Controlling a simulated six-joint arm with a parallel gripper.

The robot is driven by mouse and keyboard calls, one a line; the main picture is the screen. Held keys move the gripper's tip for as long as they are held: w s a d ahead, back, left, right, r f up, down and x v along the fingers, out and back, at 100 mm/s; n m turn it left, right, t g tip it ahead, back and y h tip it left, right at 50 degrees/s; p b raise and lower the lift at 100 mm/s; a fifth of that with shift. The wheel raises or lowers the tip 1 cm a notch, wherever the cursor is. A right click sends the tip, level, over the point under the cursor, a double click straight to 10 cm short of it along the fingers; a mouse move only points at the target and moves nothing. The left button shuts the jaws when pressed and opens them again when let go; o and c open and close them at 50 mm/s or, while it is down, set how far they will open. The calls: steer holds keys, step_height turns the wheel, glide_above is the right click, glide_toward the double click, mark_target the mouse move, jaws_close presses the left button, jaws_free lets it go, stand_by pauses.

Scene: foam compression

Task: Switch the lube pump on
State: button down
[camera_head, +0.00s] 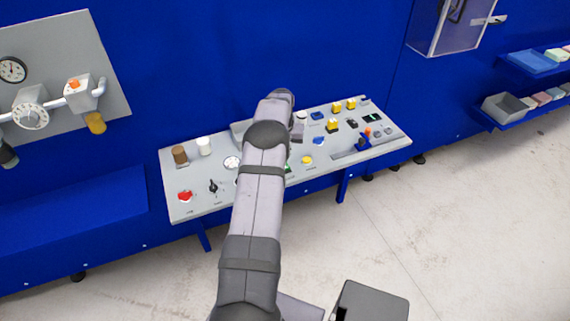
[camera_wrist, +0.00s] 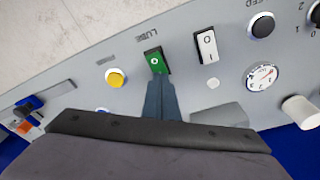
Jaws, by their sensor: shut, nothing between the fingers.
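In the wrist view, a green rocker switch (camera_wrist: 155,60) sits in the grey panel beside the printed word LUBE. In the head view, only a bit of green (camera_head: 287,167) shows beside my arm, which hides most of it. My gripper (camera_wrist: 160,82) is shut and empty, its fingertips right at the near end of the green rocker and overlapping its edge in the picture. I cannot tell whether they touch it. The rocker's tilt is hard to read.
A white rocker (camera_wrist: 207,46) marked O and I is right of the green one. A yellow button (camera_wrist: 115,77) is to the left, and a dial gauge (camera_wrist: 262,77) to the right. A red knob (camera_head: 185,196) sits at the panel's left end in the head view.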

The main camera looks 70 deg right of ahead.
step_height(320, 180, up, 6)
steer(key=p, duration=0.3)
stand_by(0.4)
steer(key=shift+w, duration=0.1)
steer(key=w+a+r+n, duration=0.2)
steer(key=w+a+r, duration=0.1)
steer(key=w+a, duration=0.45)
steer(key=w+a+r+n, duration=0.2)
steer(key=w+a+r, duration=0.1)
steer(key=w+a, duration=0.45)
steer(key=w+a+r+n+y, duration=0.1)
steer(key=w+a+n, duration=0.1)
steer(key=a, duration=0.6)
steer(key=w+a+r+n, duration=0.2)
steer(key=a, duration=0.6)
steer(key=s+a+n, duration=0.2)
steer(key=a, duration=0.6)
steer(key=s+a+n, duration=0.1)
steer(key=s+a, duration=0.1)
steer(key=a, duration=0.6)
steer(key=s+a+n, duration=0.4)
steer(key=s+a, duration=0.7)
steer(key=shift+a+f+y, duration=0.2)
steer(key=shift+f+y, duration=0.1)
steer(key=shift+f, duration=0.05)
